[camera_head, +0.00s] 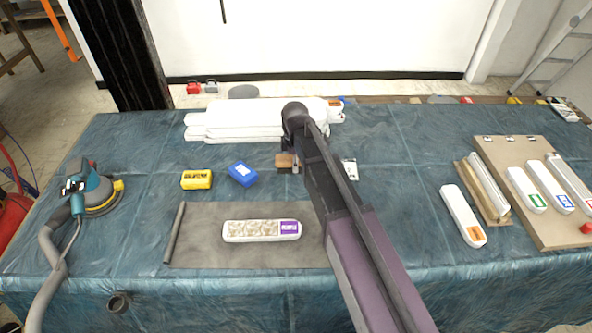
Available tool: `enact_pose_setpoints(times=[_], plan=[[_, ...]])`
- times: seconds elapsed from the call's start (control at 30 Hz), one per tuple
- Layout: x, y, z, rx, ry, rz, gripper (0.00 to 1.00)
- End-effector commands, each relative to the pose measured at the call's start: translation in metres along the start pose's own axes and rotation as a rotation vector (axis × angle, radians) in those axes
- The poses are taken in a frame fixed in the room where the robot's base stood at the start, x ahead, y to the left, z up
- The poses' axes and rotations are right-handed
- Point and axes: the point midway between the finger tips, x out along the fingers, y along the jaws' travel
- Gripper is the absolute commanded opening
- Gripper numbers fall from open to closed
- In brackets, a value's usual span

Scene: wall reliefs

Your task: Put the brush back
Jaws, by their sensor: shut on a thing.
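My arm reaches up from the lower right to the middle of the table. My gripper (295,165) is mostly hidden behind my own arm, low over the blue cloth. A small brown, wooden-looking piece (284,161) shows at its left side. It appears to be the brush, and my gripper is shut on it. Most of it is hidden, so I cannot tell its tilt or whether it touches the cloth. A white relief piece with a patterned face and purple end (262,231) lies on a grey mat (200,255) in front.
A yellow box (197,180) and a blue box (242,174) lie left of my gripper. White pieces (240,118) are stacked behind. A sander (95,193) stands at the left. A board (520,150) with white pieces and an orange-ended piece (463,215) lie right.

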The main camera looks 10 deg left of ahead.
Motion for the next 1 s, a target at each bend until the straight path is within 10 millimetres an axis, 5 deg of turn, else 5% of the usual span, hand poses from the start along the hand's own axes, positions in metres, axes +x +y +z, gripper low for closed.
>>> enact_pose_setpoints(times=[0.3,0.93,0.97,1.0], plan=[[0.03,-0.002,0.0,0.0,0.0,0.0,0.26],[0.036,-0.002,0.0,-0.001,0.0,0.0,0.26],[0.035,-0.002,0.0,-0.001,0.0,0.0,0.73],[0.034,-0.002,0.0,-0.001,0.0,0.0,0.85]])
